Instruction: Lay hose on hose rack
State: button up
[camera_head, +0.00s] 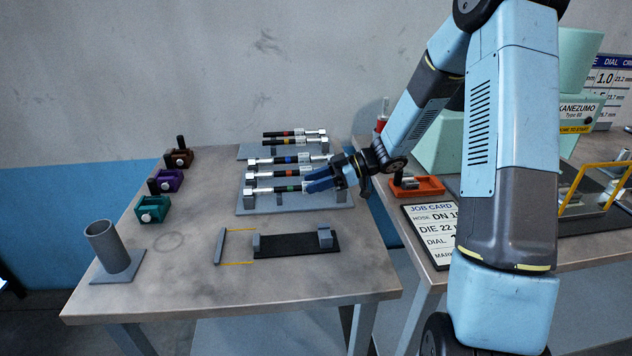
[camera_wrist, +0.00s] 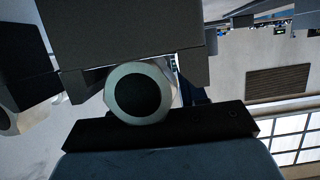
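The grey hose rack (camera_head: 257,207) stands at the back of the left table. Several black hoses with silver end fittings and coloured bands lie across its supports, among them an orange-banded hose (camera_head: 266,174) and a green-banded hose (camera_head: 266,190) at the front. My gripper (camera_head: 310,181) reaches in from the right, its blue fingers over the right ends of these front hoses and hiding part of them. In the wrist view a silver hex fitting (camera_wrist: 171,82) with a dark round bore faces the camera, close between a grey block and a dark bar. Whether the fingers grip it is unclear.
In front lies a black plate with grey end blocks (camera_head: 296,245), beside a thin grey bar (camera_head: 219,246). A grey cup (camera_head: 108,246) stands front left. Brown, purple and teal holders (camera_head: 152,209) line the left edge. An orange tray (camera_head: 418,188) and job card (camera_head: 431,235) lie right.

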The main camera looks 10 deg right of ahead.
jog(key=shift+o, duration=1.4)
jog(key=v, duration=1.3)
jog(key=shift+d, duration=0.4)
jog(key=shift+r, duration=0.1)
